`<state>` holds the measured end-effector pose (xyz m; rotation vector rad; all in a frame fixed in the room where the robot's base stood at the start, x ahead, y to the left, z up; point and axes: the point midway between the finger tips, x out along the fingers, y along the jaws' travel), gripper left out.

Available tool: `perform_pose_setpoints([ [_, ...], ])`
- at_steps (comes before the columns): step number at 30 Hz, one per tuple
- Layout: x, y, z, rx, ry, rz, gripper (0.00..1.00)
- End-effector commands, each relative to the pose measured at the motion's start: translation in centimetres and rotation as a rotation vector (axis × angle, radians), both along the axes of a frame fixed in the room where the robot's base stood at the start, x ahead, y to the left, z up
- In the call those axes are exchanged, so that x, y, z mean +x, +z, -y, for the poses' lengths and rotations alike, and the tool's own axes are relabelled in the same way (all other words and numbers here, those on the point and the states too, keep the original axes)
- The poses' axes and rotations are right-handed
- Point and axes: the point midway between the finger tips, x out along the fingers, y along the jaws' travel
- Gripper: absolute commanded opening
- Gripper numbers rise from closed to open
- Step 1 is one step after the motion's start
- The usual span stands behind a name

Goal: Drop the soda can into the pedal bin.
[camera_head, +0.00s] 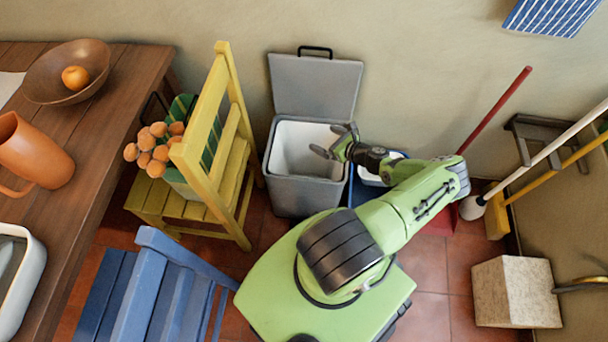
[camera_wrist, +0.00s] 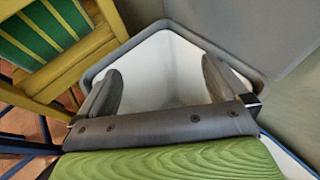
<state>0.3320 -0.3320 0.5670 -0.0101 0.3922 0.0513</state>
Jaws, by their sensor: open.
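The grey pedal bin (camera_head: 300,196) stands on the floor against the wall, its lid (camera_head: 315,85) raised and its white inside showing. My gripper (camera_head: 328,142) is over the right part of the bin's opening. Its fingers are apart with nothing between them. In the wrist view, my gripper (camera_wrist: 162,76) points into the bin, whose dark rim (camera_wrist: 190,30) surrounds the pale interior. No soda can shows in either view; part of the bin's inside is hidden by its walls and my gripper.
A yellow chair (camera_head: 214,165) with a plant of round orange heads (camera_head: 152,150) stands left of the bin. A blue chair (camera_head: 160,290) is in front. A blue-edged bin (camera_head: 368,178) is partly hidden behind my arm. Brooms and a stone block (camera_head: 515,292) are at right.

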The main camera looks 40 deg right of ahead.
Motion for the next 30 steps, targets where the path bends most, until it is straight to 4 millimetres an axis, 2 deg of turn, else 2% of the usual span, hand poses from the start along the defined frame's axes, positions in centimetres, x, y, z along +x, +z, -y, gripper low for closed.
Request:
perform_pose_setpoints([
  [1, -1.5, 1.0, 0.2, -0.001, -0.002, -0.002, 1.0],
  [6, -5.7, 2.7, 0.4, -0.001, -0.003, -0.001, 1.0],
  [12, -8.5, 3.7, 0.4, -0.001, 0.001, 0.0, 1.0],
  [30, -8.8, 3.7, 0.4, -0.003, 0.004, -0.001, 1.0],
])
